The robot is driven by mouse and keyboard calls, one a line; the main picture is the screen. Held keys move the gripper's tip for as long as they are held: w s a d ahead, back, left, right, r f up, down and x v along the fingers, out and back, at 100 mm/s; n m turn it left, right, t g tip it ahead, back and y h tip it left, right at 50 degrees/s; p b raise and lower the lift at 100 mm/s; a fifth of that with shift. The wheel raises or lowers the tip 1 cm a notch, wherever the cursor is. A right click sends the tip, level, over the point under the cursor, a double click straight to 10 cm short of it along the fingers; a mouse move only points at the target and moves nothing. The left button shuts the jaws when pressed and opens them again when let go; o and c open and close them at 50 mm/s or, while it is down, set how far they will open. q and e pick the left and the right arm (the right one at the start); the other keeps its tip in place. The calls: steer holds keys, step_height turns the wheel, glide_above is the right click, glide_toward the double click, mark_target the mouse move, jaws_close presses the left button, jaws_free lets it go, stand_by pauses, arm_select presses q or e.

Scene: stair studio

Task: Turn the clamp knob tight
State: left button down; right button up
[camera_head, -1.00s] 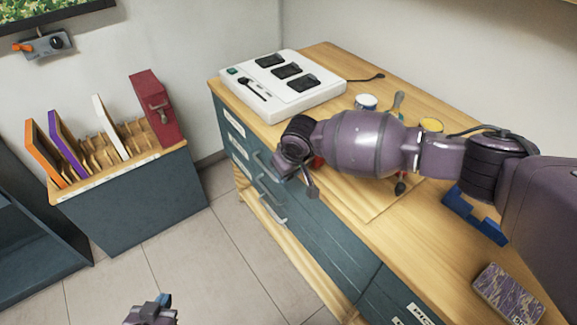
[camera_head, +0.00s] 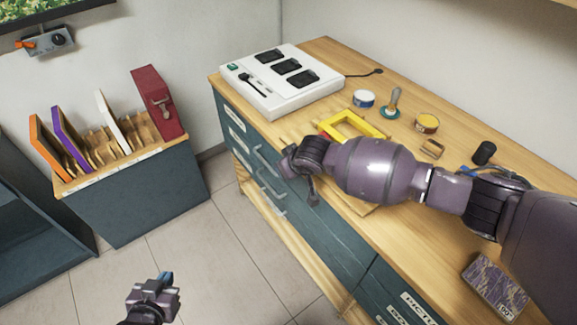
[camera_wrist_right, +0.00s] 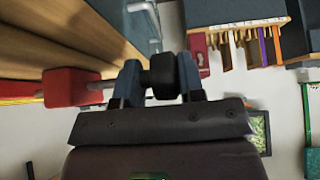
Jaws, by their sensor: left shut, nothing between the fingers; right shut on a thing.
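In the right wrist view, the black clamp knob (camera_wrist_right: 163,76) sits between the two blue-grey fingers of my right gripper (camera_wrist_right: 160,84), which is shut on it. A metal rod runs from the knob side to a red block (camera_wrist_right: 70,88), apparently part of the clamp. In the head view, my right arm reaches across the bench and its wrist end (camera_head: 292,164) is at the front edge. The knob is hidden there. A yellow frame (camera_head: 372,128) with a red strip at its left corner lies behind my arm. My left gripper (camera_head: 155,290) is shut and empty, low over the floor.
A slotted rack with a red case (camera_head: 157,100) stands left. The floor between is open.

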steer(key=shift+s+a+f, duration=0.15)
steer(key=shift+s+a, duration=0.25)
steer(key=shift+s, duration=0.05)
steer(key=o, duration=0.7)
steer(key=shift+w, duration=0.15)
steer(key=shift+d+r, duration=0.1)
steer(key=shift+r, duration=0.15)
steer(key=p+v, duration=0.1)
steer(key=v, duration=0.9)
steer(key=shift+d+r, duration=0.2)
